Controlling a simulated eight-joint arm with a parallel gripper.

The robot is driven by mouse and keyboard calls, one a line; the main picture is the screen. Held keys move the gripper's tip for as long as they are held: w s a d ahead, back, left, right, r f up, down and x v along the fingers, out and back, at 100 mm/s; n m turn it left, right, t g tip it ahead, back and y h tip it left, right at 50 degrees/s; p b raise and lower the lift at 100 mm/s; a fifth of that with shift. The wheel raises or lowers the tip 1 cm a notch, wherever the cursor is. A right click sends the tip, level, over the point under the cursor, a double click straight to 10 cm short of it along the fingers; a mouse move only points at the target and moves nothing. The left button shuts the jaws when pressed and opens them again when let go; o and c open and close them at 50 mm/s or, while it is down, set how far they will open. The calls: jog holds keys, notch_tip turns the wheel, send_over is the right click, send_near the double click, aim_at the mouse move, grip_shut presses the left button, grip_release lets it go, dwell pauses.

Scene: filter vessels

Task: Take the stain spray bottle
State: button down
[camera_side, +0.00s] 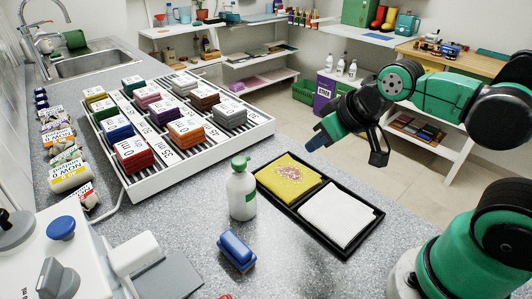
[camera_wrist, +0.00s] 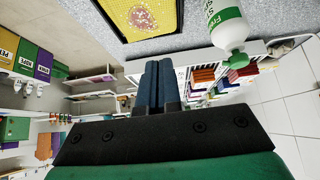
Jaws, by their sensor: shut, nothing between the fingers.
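The stain spray bottle (camera_side: 241,190) is white with a green cap and stands upright on the grey speckled counter, left of the black tray. In the wrist view the bottle (camera_wrist: 229,29) shows at the upper right, with green lettering on its label. My gripper (camera_side: 318,138) is in the air above and to the right of the tray, apart from the bottle. In the wrist view the two dark fingers of my gripper (camera_wrist: 158,68) are together, with nothing between them.
The black tray (camera_side: 343,250) holds a stained yellow cloth (camera_side: 289,179) and a white cloth (camera_side: 338,213). A blue brush (camera_side: 237,249) lies in front of the bottle. A white rack (camera_side: 255,138) of coloured blocks stands behind.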

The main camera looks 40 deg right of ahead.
dwell(0.3)
grip_release()
jog(key=n+g+y, duration=0.3)
jog(key=n+g, duration=0.1)
jog(key=n, duration=0.5)
send_near(243, 179)
notch_tip(243, 179, down, 5)
jog(key=w, duration=0.2)
jog(key=shift+w+a+f, duration=0.2)
jog(key=shift+a+f, duration=0.15)
jog(key=shift+f, duration=0.05)
jog(key=shift+x, duration=2.45)
